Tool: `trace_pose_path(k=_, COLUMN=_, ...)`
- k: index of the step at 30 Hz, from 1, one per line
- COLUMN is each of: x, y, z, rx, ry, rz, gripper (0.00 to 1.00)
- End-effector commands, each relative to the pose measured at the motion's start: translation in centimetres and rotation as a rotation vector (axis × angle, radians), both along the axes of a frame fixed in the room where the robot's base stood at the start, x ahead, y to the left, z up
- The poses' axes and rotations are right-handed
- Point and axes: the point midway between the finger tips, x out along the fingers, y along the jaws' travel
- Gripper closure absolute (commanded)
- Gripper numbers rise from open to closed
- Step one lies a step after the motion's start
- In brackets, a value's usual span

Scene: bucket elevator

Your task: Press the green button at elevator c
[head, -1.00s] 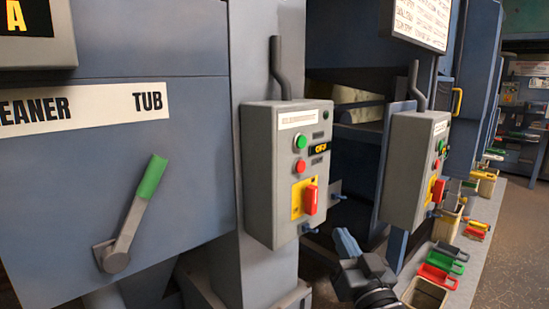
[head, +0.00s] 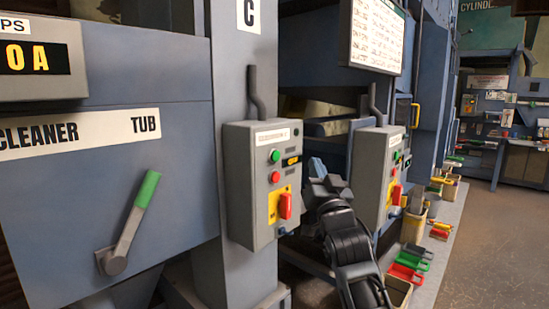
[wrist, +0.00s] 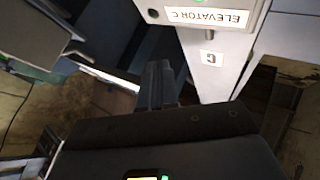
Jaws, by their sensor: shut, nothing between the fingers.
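The grey control box (head: 262,185) is on the column under the sign "C" (head: 249,14) in the head view. The round green button (head: 275,156) is on its upper front, above a red button (head: 275,177). A red switch handle (head: 285,205) sits on a yellow plate lower down. My gripper (head: 315,166) is shut and empty, just right of the box, apart from the green button.
A second control box (head: 376,175) stands to the right, behind my arm. A green-handled lever (head: 130,225) is on the panel at left. Red and green scoops (head: 408,270) and bins line the floor edge at right. The floor at far right is clear.

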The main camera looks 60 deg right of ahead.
Motion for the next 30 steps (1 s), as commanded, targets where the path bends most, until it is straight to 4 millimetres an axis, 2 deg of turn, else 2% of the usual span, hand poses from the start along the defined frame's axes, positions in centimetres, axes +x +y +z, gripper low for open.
trace_pose_path(k=8, x=1.2, y=-0.2, z=-0.4, rx=-0.003, ry=0.000, rz=0.004, gripper=1.00)
trace_pose_path(k=21, x=6.4, y=-1.4, z=-0.4, rx=-0.002, ry=-0.001, rz=0.003, gripper=1.00)
trace_pose_path(k=30, x=8.4, y=-2.0, z=-0.1, rx=0.000, ry=0.000, rz=0.002, gripper=1.00)
